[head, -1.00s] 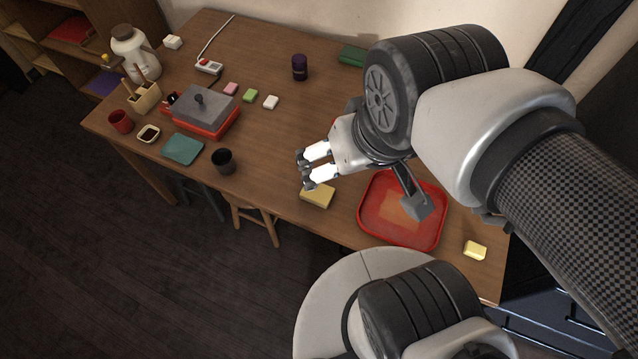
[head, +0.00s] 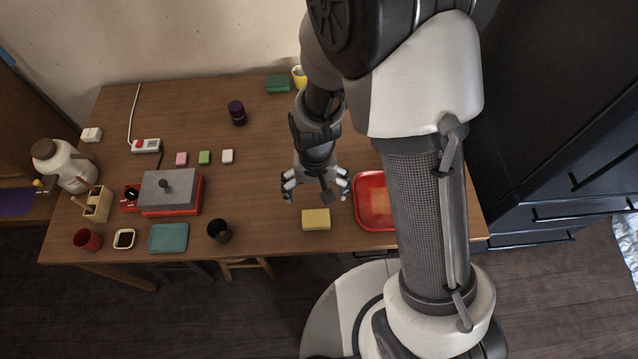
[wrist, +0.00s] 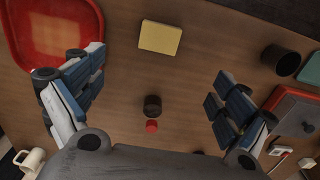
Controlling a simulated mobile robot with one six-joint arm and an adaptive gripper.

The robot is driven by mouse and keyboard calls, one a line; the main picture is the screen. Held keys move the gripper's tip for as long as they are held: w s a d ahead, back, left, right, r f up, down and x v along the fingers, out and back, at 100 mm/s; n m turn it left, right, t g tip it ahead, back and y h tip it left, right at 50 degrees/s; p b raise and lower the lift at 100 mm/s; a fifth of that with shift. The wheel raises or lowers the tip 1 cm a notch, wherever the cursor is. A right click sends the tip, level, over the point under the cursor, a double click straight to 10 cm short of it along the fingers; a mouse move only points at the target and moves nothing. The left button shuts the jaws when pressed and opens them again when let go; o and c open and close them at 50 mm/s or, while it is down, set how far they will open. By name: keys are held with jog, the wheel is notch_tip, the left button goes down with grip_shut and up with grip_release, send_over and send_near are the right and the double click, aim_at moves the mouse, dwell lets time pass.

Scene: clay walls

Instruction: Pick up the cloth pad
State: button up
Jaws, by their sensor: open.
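My gripper (head: 315,192) is open and empty above the table, its fingers spread toward the front edge. A yellow block-like pad (head: 316,219) lies flat just in front of it near that edge; it also shows in the wrist view (wrist: 160,38), ahead of and between the open fingers and apart from them. A flat teal square (head: 168,238) lies at the front left. An orange flat patch (head: 374,202) shows inside the red tray, partly hidden by my arm. I cannot tell for sure which of these is the cloth pad.
The red tray (head: 366,221) is right of the yellow pad. A black cup (head: 219,231) stands to its left. A dark cylinder with a red end (wrist: 152,107) is between the fingers in the wrist view. A grey-and-red box (head: 170,193) stands further left.

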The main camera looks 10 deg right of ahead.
jog(key=b, duration=0.4)
send_over(316, 218)
jog(key=f, duration=1.2)
jog(key=shift+s, duration=0.3)
jog(key=f+b, duration=0.1)
jog(key=f, duration=0.2)
jog(key=f+b, duration=0.1)
jog(key=f, duration=0.1)
jog(key=shift+w+f+b, duration=0.3)
jog(key=shift+b, duration=0.05)
jog(key=shift+c, duration=0.5)
jog(key=c, duration=0.9)
jog(key=shift+r, duration=0.1)
jog(key=shift+c, duration=0.2)
jog(key=shift+r, duration=0.1)
notch_tip(316, 218, up, 20)
jog(key=p, duration=0.6)
jog(key=shift+p, duration=0.4)
